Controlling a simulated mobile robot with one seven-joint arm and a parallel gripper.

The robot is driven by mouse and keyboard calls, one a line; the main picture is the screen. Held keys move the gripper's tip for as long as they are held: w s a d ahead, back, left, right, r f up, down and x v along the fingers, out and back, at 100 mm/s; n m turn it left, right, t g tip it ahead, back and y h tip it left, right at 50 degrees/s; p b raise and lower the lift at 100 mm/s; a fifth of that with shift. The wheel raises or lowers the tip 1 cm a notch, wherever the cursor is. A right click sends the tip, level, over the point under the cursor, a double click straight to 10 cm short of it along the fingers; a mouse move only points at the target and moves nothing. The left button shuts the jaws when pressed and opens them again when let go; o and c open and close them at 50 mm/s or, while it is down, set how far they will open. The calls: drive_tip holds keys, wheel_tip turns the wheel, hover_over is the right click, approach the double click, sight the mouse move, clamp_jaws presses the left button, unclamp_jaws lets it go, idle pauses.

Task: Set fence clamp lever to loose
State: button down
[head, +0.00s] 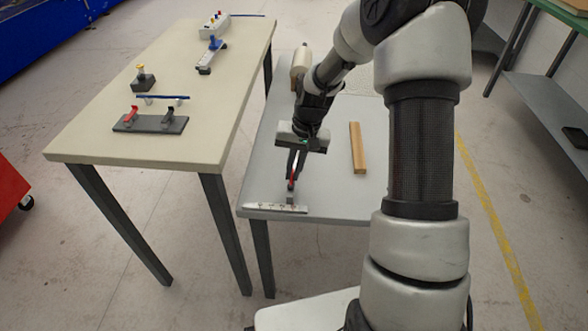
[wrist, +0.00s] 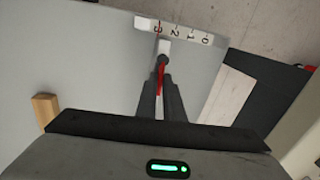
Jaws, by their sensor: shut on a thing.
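The fence clamp lever is a thin red lever (head: 291,186) near the front left of the grey table. In the wrist view the red lever (wrist: 160,78) lies between my fingers, over a pale narrow bar (wrist: 163,46). My gripper (head: 293,178) points down at it, and its fingertips (wrist: 159,88) are shut on the lever. The fingers hide part of the lever, and I cannot read its setting. A white numbered scale (head: 276,208) lies just in front at the table edge; its digits 0 to 3 show in the wrist view (wrist: 173,31).
A wooden strip (head: 357,148) lies right of my gripper on the grey table (head: 335,180). A pale roll (head: 301,62) stands at the back. The cream table (head: 90,135) on the left holds a dark base with red and black levers (head: 150,123) and other fixtures.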

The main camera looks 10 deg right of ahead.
drive_tip(key=c, duration=1.9)
unclamp_jaws()
drive_tip(key=d+r+p, duration=0.3)
drive_tip(key=r, duration=1.4)
drive_tip(key=shift+s, duration=0.4)
drive_tip(key=shift+d, duration=0.1)
drive_tip(key=s+a+r+n+t+h, duration=0.15)
drive_tip(key=s+r, duration=0.25)
drive_tip(key=s, duration=0.4)
drive_tip(key=s+r+t, duration=0.2)
drive_tip(key=s+r, duration=0.3)
drive_tip(key=s, duration=0.3)
drive_tip(key=s+a+r+n+t+h, duration=0.15)
drive_tip(key=s+r, duration=0.25)
drive_tip(key=s, duration=0.4)
wheel_tip(320, 180, up, 15)
drive_tip(key=p, duration=1.5)
drive_tip(key=shift+r+y+p, duration=0.2)
drive_tip(key=shift+y+p, duration=0.1)
drive_tip(key=shift+y, duration=0.1)
